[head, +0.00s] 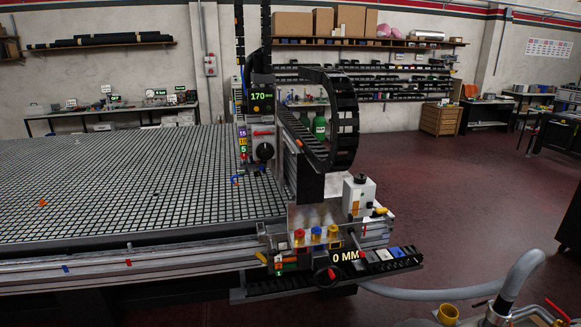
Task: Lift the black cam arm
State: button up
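No part is plainly recognisable as the black cam arm at this size. A black round knob with a short stem (265,151) sits on the front of the upright machine column, below a display reading 170. A black handwheel (327,276) with a red mark sits low on the front carriage, beside a "0 MM" label. I cannot tell whether either one is the cam arm or belongs to it. My gripper does not show in the head view.
The black grid table (120,190) fills the left, with a small orange piece (43,203) on it. A looped black cable chain (346,120) rises above the carriage. A grey hose (440,293) crosses the lower right. Red floor (460,215) is open to the right.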

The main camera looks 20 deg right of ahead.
aim_at(482, 303)
jog(key=i+z, duration=0.3)
jog(key=z, duration=0.15)
jog(key=i+z, duration=0.25)
jog(key=z, duration=0.15)
jog(key=i+j+z, duration=0.15)
jog(key=i+z, duration=0.15)
jog(key=z, duration=0.15)
jog(key=i+j+z, duration=0.25)
jog(key=z, duration=0.15)
jog(key=i+z, duration=0.2)
jog(key=z, duration=0.25)
jog(key=i+j+z, duration=0.15)
jog(key=z, duration=0.35)
jog(key=i+j+z, duration=0.15)
jog(key=z, duration=0.3)
jog(key=i+j+z, duration=0.2)
jog(key=z, duration=0.3)
